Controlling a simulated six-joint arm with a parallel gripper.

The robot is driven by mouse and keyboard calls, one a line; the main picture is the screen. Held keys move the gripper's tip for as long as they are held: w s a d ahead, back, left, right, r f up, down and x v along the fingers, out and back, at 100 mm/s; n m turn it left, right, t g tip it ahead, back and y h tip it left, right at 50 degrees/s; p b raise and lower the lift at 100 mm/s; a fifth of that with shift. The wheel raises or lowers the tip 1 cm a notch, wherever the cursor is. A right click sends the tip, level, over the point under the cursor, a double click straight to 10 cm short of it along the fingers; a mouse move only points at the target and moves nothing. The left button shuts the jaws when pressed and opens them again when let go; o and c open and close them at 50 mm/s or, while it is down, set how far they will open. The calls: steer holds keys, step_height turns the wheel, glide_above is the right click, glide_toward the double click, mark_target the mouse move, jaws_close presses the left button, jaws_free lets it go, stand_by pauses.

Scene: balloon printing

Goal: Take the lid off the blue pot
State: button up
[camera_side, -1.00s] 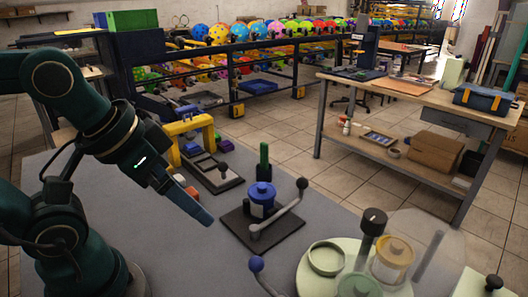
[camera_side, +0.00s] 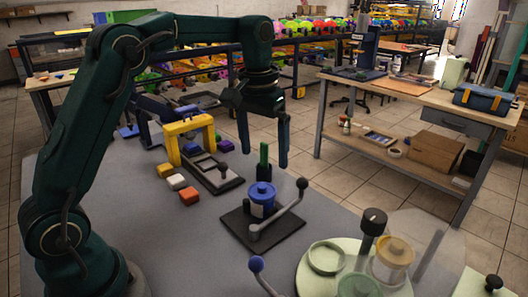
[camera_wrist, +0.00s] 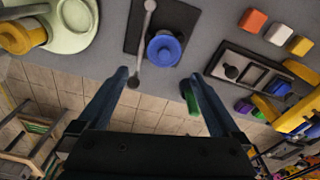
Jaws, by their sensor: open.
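The blue pot (camera_side: 261,208) stands upright on a dark square plate (camera_side: 283,234), with its blue lid (camera_side: 261,189) on top. A grey lever with a dark knob (camera_side: 302,184) is on the same plate. In the wrist view the blue lid (camera_wrist: 164,49) shows from above, beyond the fingertips and between their lines. My gripper (camera_side: 264,158) is open and empty, with its fingers pointing down, above and behind the pot in the side view. It also shows in the wrist view (camera_wrist: 158,80).
A yellow arch (camera_side: 190,124) and a dark tray (camera_side: 212,172) lie left of the pot, with orange (camera_side: 189,196), white and yellow blocks near them. A round pale green station (camera_side: 315,280) with several pots is at front right.

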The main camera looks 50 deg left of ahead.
mark_target(262, 185)
steer(key=f, duration=0.2)
steer(key=f+g, duration=0.1)
steer(key=shift+w+a+f, duration=0.15)
steer(key=shift+a+f, duration=0.15)
steer(key=shift+f, duration=2.5)
steer(key=shift+c, duration=0.3)
steer(key=c, duration=1.1)
